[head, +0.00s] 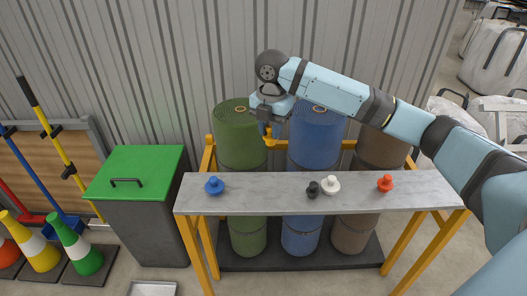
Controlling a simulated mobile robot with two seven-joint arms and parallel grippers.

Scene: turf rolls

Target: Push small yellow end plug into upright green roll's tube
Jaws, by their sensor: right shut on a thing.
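The green roll (240,150) stands upright behind the bench, at the left of three rolls. The tan rim of its tube (240,108) shows on its top face. My right gripper (269,131) points down, to the right of the green roll's tube and in front of the gap between the green and blue rolls. It is shut on the small yellow end plug (270,140), which shows below the fingers and partly blends with the yellow rail behind. The plug is apart from the tube. My left gripper is out of view.
A grey bench (250,196) stands in front of the rolls. On it are a blue plug (214,185), a black plug (313,190), a white plug (330,185) and a red plug (385,183). A blue roll (315,140) and a brown roll (380,150) stand to the right.

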